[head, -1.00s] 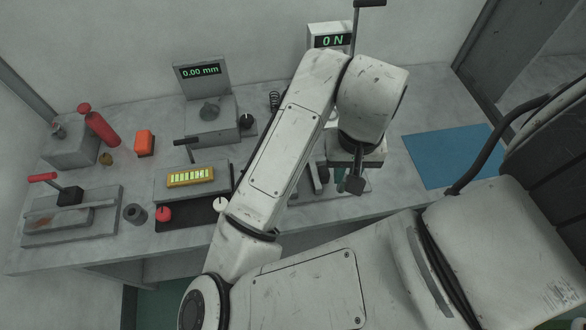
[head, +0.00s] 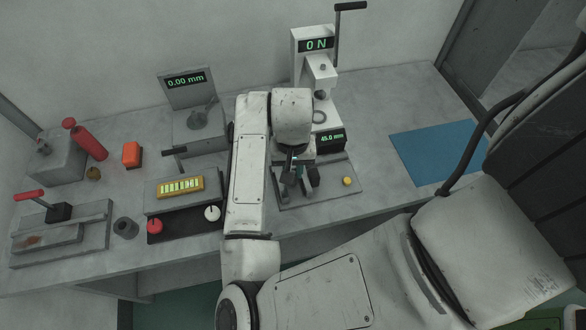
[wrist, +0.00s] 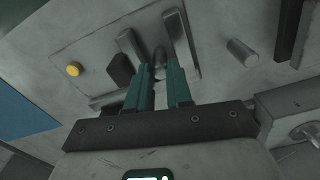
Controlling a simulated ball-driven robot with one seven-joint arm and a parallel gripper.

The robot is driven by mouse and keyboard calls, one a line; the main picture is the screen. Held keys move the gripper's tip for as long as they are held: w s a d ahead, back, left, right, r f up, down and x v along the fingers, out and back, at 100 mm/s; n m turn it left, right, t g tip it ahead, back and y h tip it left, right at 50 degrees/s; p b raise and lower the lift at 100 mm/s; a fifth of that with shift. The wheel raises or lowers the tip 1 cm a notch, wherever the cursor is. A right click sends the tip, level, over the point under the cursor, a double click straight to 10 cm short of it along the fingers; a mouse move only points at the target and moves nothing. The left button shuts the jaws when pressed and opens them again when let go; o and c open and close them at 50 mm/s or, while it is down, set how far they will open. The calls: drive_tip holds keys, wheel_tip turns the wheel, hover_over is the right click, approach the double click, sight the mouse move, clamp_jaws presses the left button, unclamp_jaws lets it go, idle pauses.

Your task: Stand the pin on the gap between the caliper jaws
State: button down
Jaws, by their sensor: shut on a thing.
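The caliper is a grey plate (head: 330,185) with upright dark jaws, one of them the right jaw (head: 312,176); its display (head: 330,139) reads 45.0 mm. My gripper (head: 293,165) is over the left part of the plate and hides some of the jaws. In the wrist view, my gripper (wrist: 160,68) has its two teal fingers close together on a small grey piece, the pin (wrist: 159,56), mostly hidden by them. It sits among the jaw blocks, near a dark block (wrist: 120,70). I cannot tell whether the pin touches the jaws or the plate.
A yellow knob (head: 347,181) is on the plate's right. The white force press (head: 318,75), reading 0 N, stands behind. A blue mat (head: 436,155) is clear at right.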

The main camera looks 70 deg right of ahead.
drive_tip(key=shift+f, duration=0.4)
drive_tip(key=shift+f, duration=0.15)
drive_tip(key=c, duration=1)
unclamp_jaws()
wheel_tip(320, 180, up, 12)
drive_tip(key=w+d+r+n+t+h, duration=0.25)
drive_tip(key=d+r+n+h, duration=0.2)
drive_tip(key=d, duration=0.55)
drive_tip(key=s+a+f+n+y, duration=0.1)
drive_tip(key=s+a+f+n, duration=0.1)
drive_tip(key=a+f, duration=0.4)
drive_tip(key=s+a+f+n+g+y, duration=0.1)
drive_tip(key=s+a+f+n+y, duration=0.1)
drive_tip(key=a+f, duration=0.4)
drive_tip(key=s+a+f+n+y, duration=0.1)
drive_tip(key=s+a+f+n, duration=0.2)
drive_tip(key=s+a+f, duration=0.3)
drive_tip(key=shift+a+f+g+p, duration=0.25)
drive_tip(key=shift+a+p, duration=0.1)
drive_tip(key=shift+a, duration=0.5)
